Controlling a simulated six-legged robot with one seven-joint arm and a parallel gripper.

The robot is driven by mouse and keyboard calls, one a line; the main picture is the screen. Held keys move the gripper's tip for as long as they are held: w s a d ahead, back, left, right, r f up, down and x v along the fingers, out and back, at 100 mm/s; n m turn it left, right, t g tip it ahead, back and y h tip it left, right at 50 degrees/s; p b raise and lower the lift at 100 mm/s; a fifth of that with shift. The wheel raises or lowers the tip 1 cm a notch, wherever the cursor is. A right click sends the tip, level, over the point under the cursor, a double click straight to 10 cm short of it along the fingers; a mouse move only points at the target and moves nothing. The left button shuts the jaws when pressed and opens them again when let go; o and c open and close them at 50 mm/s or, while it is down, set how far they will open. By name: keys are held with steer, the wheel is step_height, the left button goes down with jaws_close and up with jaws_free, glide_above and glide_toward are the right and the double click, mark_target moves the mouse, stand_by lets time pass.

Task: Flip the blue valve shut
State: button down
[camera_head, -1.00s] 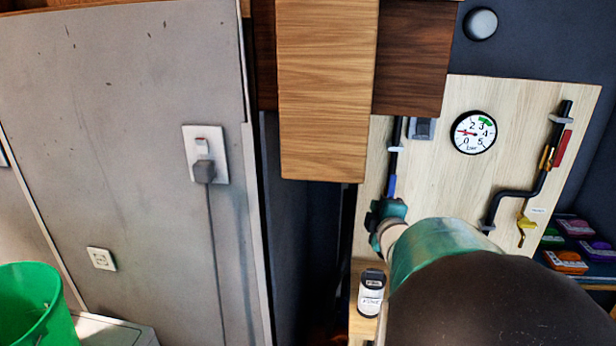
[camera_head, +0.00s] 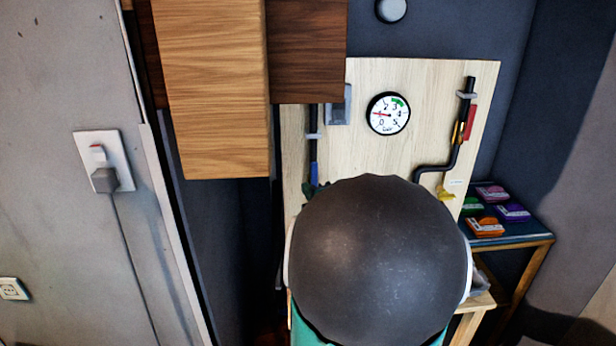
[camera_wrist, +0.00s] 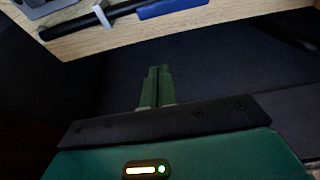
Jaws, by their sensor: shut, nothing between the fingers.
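The blue valve handle (camera_head: 314,172) lies along the left black pipe on the pale wooden board, its lower part near my arm. In the wrist view the blue handle (camera_wrist: 172,8) shows at the top edge, in line with the black pipe and close to a grey clip. My gripper (camera_wrist: 159,70) has its green fingers together and empty. It points toward the dark area beside the board, apart from the blue handle. In the head view my large dark arm joint hides most of my gripper and the lower part of the board.
The board (camera_head: 425,85) also carries a pressure gauge (camera_head: 388,113), a red handle (camera_head: 470,122) and a yellow valve (camera_head: 445,193) on the right pipe. A wooden cabinet (camera_head: 215,90) overhangs at upper left. A shelf (camera_head: 500,238) with coloured boxes stands right.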

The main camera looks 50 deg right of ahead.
steer(key=w+d, duration=0.5)
steer(key=d, duration=0.2)
steer(key=shift+w+d, duration=0.3)
steer(key=shift+w, duration=0.1)
steer(key=shift+s+d+m, duration=0.3)
steer(key=shift+s+m, duration=0.1)
steer(key=shift+m, duration=0.3)
steer(key=s+d+f+m+h, duration=0.4)
steer(key=s+d+m+h, duration=0.1)
steer(key=m, duration=1.1)
steer(key=shift+s+m+h, duration=0.3)
steer(key=shift+s+h, duration=0.05)
steer(key=shift+h, duration=0.25)
steer(key=shift+r, duration=0.1)
